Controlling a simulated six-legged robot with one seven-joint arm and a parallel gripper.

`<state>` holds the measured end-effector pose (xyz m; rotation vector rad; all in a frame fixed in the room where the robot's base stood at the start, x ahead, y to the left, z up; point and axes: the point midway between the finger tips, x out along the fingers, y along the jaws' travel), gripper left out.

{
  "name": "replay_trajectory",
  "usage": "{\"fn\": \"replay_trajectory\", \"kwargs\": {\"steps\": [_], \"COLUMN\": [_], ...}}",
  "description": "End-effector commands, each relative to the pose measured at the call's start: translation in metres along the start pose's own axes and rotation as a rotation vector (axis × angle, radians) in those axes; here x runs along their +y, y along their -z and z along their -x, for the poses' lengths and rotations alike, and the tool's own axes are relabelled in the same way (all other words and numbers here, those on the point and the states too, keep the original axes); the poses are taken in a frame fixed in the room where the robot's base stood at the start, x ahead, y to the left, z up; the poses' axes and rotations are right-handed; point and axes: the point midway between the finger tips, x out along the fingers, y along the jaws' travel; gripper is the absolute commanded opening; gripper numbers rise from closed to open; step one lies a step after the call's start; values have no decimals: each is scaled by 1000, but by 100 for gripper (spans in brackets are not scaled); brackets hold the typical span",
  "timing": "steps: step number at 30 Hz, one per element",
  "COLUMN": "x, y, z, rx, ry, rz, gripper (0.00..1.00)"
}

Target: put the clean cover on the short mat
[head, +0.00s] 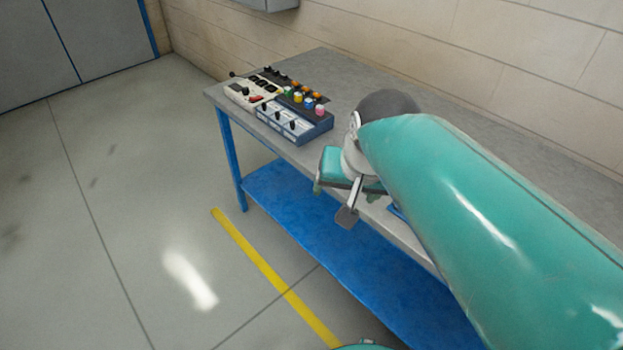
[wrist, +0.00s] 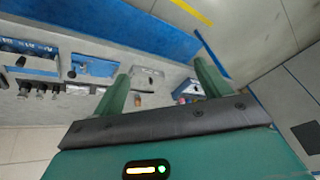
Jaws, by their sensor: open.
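My gripper (wrist: 162,68) is open in the wrist view, its two green fingers apart with nothing held between them. Beyond and between the fingers, a flat grey plate-like piece (wrist: 148,77) lies on the bench. In the head view my teal arm hides most of the gripper and the bench near it. I cannot make out which piece is the clean cover or which is the short mat in either view.
The grey bench (head: 322,62) stands along the wall, with a blue lower shelf (head: 300,215). A blue switch panel (head: 295,124) and a beige control box (head: 254,92) sit at its far end. A blue bracket (wrist: 94,67) and a blue-edged tray (wrist: 28,48) show in the wrist view.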

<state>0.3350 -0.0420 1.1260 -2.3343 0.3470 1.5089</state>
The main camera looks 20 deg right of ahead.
Motion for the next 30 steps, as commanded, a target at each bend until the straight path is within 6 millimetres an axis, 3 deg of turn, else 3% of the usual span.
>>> {"fn": "replay_trajectory", "kwargs": {"steps": [3,8,30], "x": [-13,-18,-18], "y": [-38,-61,-63], "z": [6,6,5], "rx": [39,67,68], "ry": [24,35,35], "rz": [238,404,422], "gripper": [76,76,76]}}
